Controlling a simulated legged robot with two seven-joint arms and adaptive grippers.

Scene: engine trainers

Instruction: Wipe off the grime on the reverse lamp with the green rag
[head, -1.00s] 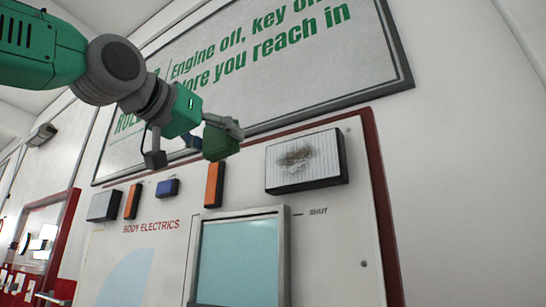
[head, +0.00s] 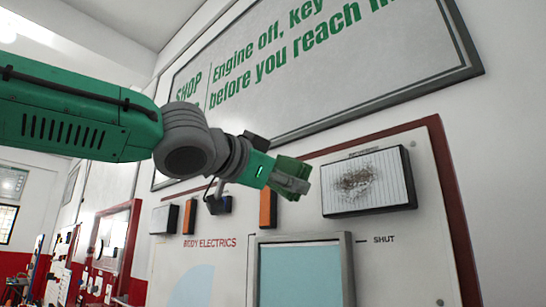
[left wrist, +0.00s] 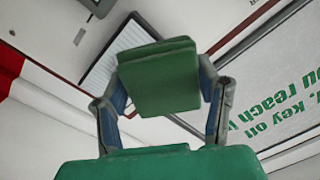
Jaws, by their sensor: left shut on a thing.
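The reverse lamp (head: 368,182) is a white ribbed rectangle in a dark frame at the upper right of the panel. A brown smudge of grime (head: 355,181) covers its left and middle part. My left gripper (head: 290,177) is just left of the lamp, apart from it. It is shut on the green rag (head: 289,168), a folded pad. In the left wrist view the rag (left wrist: 158,80) sits between the fingers and hides part of the lamp (left wrist: 115,55) behind it. My right gripper is in neither view.
The panel (head: 400,250) also carries orange lamps (head: 267,208), a blue lamp and a dark-framed lamp at left. A grey-framed teal window (head: 300,275) is below, marked SHUT. A framed sign (head: 330,60) hangs above.

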